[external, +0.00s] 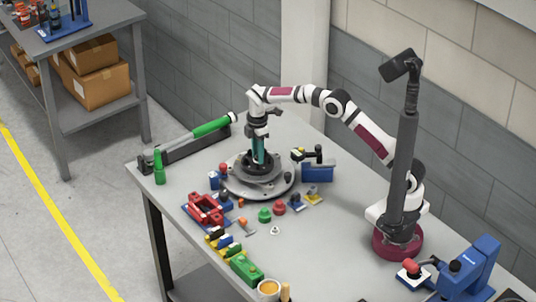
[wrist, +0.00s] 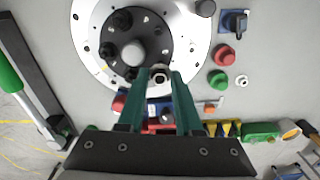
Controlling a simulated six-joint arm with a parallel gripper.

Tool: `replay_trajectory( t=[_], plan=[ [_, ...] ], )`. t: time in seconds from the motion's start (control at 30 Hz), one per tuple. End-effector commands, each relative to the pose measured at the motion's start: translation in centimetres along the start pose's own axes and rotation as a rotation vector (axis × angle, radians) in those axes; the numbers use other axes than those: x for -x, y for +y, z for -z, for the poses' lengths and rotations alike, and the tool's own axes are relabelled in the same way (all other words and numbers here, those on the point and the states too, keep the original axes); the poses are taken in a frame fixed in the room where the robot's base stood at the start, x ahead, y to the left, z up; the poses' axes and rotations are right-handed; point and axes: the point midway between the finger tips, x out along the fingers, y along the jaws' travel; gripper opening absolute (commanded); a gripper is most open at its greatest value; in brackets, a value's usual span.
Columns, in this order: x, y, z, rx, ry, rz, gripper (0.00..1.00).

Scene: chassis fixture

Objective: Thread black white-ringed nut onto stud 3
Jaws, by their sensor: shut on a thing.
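My gripper (external: 258,158) points down over the round chassis fixture (external: 237,188) on the table. In the wrist view, its green fingers (wrist: 160,80) are shut on the black white-ringed nut (wrist: 159,77). The nut is at the near edge of the fixture's black hub (wrist: 150,42). Several black nuts or stud ends show around that hub, including one at the upper left (wrist: 122,19). A grey centre boss (wrist: 133,53) stands in the middle. Stud 3 carries no readable mark, and the fingers and nut hide what is beneath. I cannot tell whether the nut touches a stud.
A green-handled torque wrench (external: 205,129) lies in a dark rack at the back left. A blue block (external: 317,173) with a tool stands right of the fixture. Red and green knobs (external: 265,215) and a red clamp fixture (external: 205,208) lie in front.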

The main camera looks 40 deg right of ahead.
Motion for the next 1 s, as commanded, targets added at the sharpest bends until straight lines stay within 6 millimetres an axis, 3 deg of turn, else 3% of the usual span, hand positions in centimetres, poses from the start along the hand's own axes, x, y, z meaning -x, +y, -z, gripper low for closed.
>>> replay_trajectory(
  t=[0.1,0.3,0.5,0.7,0.9,1.0],
  plan=[
    [0.0,0.0,0.0,0.024,0.0,0.0,0.0],
    [0.0,0.03,0.0,0.296,0.0,0.0,0.0],
    [0.0,0.02,0.01,0.314,0.0,0.0,0.0],
    [0.0,0.04,0.02,0.592,0.0,0.001,0.0],
    [0.0,0.05,0.02,0.607,0.0,0.001,0.0],
    [0.0,0.05,0.03,0.763,0.0,0.001,0.0]
  ],
)
